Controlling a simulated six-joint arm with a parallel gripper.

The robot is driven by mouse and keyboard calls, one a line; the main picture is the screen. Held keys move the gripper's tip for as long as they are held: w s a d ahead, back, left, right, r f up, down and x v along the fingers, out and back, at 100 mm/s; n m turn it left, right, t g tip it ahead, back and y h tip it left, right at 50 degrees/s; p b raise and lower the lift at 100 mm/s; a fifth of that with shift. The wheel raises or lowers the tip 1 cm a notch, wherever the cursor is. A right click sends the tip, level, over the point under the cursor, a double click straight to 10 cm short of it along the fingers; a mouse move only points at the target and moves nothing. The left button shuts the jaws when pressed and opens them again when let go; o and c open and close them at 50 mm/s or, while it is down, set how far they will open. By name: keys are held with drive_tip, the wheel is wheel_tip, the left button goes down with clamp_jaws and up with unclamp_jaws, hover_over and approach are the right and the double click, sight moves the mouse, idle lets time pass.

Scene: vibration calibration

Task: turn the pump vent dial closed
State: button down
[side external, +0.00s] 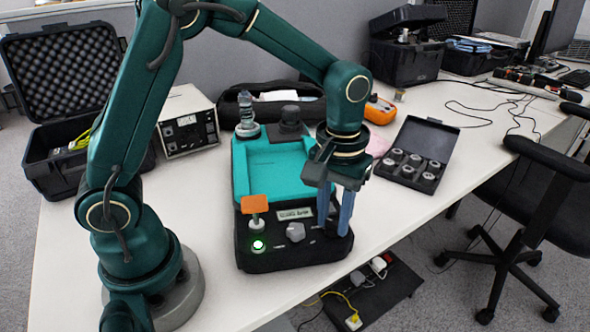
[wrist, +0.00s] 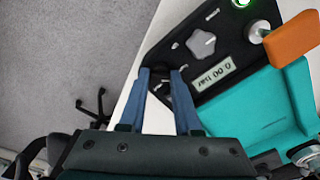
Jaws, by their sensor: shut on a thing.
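The pump (side external: 270,165) is a teal and black unit on the white table, with a sloped black front panel. My gripper (side external: 335,222) points down at the right end of this panel. In the wrist view its two blue fingers (wrist: 161,75) are shut on a small dark knob, the vent dial (wrist: 160,72). The fingers hide most of the dial, and I cannot read its setting. A grey lobed knob (side external: 296,232) sits left of my gripper, apart from it; it also shows in the wrist view (wrist: 203,43). The display (wrist: 213,74) reads about 0.00 bar.
An orange tag-like handle (side external: 254,204) stands up from the panel's left, above a lit green button (side external: 258,245). An open case of fittings (side external: 415,155) lies to the right. A boxy instrument (side external: 187,125) stands at left. The table's front edge is close to the pump.

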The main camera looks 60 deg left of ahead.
sight(333, 221)
drive_tip(key=shift+r, duration=0.1)
idle(0.3)
drive_tip(key=shift+w, duration=0.1)
drive_tip(key=c, duration=0.6)
unclamp_jaws()
drive_tip(key=shift+r, duration=2.55)
